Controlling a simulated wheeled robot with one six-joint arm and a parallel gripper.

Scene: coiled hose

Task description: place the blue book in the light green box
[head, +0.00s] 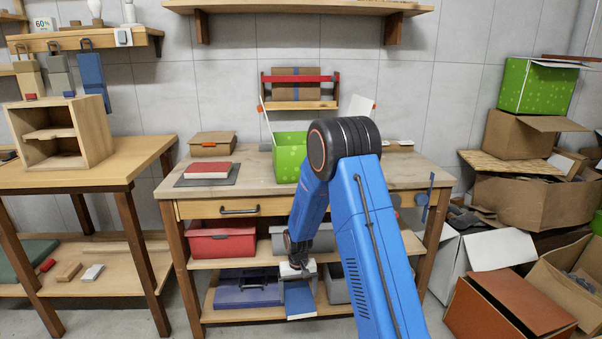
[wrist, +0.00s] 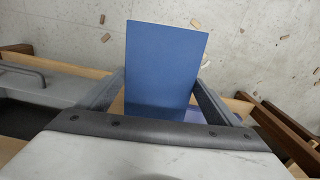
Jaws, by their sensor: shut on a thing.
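The blue book (head: 299,298) hangs below my gripper (head: 297,268) in the head view, in front of the bench's lower shelves. In the wrist view the book (wrist: 163,65) sits between the two fingers of my gripper (wrist: 165,92), which is shut on it. The light green box (head: 290,158) stands open on the workbench top, higher than the book and behind my arm. Its flaps are raised and my arm hides its right side.
A red book (head: 208,169) lies on a dark mat at the left of the workbench (head: 258,184). A red bin (head: 221,239) and a dark blue case (head: 247,289) fill its shelves. Cardboard boxes (head: 535,200) crowd the right. Another green box (head: 538,86) tops that pile.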

